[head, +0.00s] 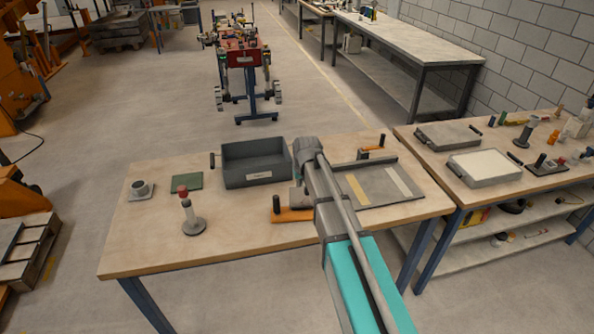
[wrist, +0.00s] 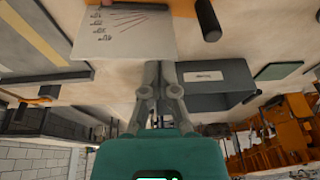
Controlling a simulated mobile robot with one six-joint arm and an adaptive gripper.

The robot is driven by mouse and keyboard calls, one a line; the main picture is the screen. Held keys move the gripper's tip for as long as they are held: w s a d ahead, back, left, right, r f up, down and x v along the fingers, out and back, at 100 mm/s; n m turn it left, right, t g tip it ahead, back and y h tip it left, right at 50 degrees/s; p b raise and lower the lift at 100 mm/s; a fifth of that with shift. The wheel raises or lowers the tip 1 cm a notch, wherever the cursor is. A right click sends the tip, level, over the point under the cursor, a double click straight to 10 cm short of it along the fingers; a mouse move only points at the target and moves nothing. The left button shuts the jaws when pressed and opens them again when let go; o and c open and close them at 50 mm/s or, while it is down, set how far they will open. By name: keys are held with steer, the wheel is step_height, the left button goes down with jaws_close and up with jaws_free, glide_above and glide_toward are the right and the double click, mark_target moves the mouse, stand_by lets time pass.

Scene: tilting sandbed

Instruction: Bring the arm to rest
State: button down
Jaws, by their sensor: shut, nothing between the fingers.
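My arm reaches forward from the lower right over the wooden workbench (head: 140,240) in the head view, with its teal link nearest. Its far end stands between the grey box and the grey tray, and the fingers are hard to make out there. In the wrist view my gripper (wrist: 161,66) shows at the middle, its two grey fingers shut with nothing between them. The wrist picture looks upside down. A white sheet with marks (wrist: 130,38) appears beyond the fingertips, and I cannot tell the gap between them.
A dark grey box (head: 255,165) stands left of my arm, and a grey tray (head: 400,192) lies right of it. An orange-based item (head: 290,215) sits close beside the arm.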

steer(key=s+d+m+g, duration=0.1)
steer(key=s+d, duration=0.3)
steer(key=s, duration=0.8)
steer(key=s+d+g+h, duration=0.1)
steer(key=s+d, duration=0.4)
steer(key=s, duration=0.8)
steer(key=shift+s+f+m+g, duration=0.3)
steer(key=shift+f+m+g, duration=0.1)
steer(key=shift+g, duration=0.2)
